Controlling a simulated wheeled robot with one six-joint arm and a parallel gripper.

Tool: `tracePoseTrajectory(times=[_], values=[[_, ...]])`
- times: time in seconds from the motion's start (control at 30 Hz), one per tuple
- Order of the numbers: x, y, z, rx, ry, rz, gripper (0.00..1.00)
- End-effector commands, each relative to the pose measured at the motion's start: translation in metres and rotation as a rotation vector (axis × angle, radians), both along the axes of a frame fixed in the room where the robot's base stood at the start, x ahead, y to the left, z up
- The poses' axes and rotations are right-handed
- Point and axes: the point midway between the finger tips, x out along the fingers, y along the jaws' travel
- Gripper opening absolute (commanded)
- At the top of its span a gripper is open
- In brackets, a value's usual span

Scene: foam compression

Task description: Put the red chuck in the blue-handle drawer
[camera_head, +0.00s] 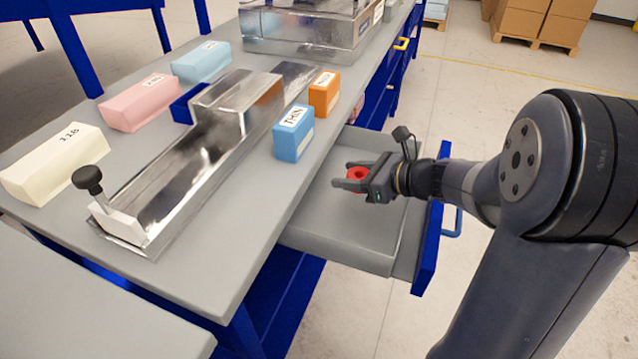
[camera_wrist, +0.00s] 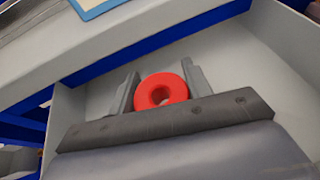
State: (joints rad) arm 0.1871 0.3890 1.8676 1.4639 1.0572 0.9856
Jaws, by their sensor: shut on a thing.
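The red chuck (camera_head: 358,173) is a red ring held between the fingers of my gripper (camera_head: 352,177). In the wrist view the chuck (camera_wrist: 161,91) sits between the two grey fingertips of my gripper (camera_wrist: 160,88), its hole facing the camera. The blue-handle drawer (camera_head: 345,240) is pulled out from the bench, with a grey inside and a blue front. Its blue handle (camera_head: 452,222) shows at the right. My gripper is shut on the chuck, over the open drawer. I cannot tell how high above the drawer floor the chuck is. The drawer (camera_wrist: 75,105) also shows around the gripper in the wrist view.
The grey bench top (camera_head: 225,265) holds a metal trough (camera_head: 180,170), a blue THIN block (camera_head: 294,135), an orange block (camera_head: 324,95), and pink, light blue and cream blocks (camera_head: 55,165). A yellow handle (camera_head: 401,44) is farther along the bench. Visible drawer floor is clear.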

Motion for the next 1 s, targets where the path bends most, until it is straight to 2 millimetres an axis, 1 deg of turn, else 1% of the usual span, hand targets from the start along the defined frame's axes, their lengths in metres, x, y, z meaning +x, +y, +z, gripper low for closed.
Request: tracePoseTrajectory(times=[0.03,0.13,0.23,0.43,0.57,0.63,0.73,1.0], values=[[0.006,0.012,-0.009,0.001,0.001,0.006,0.23],[0.015,0.026,-0.017,0.0,0.0,0.003,0.23],[0.021,0.034,-0.021,0.0,-0.002,0.002,0.23],[0.027,0.044,-0.027,0.001,-0.001,0.0,0.23],[0.036,0.061,-0.038,0.0,0.001,0.002,0.23],[0.04,0.067,-0.047,0.001,0.001,0.001,0.23],[0.044,0.072,-0.052,-0.001,-0.001,-0.001,0.23],[0.044,0.071,-0.052,0.0,-0.002,-0.001,0.23]])
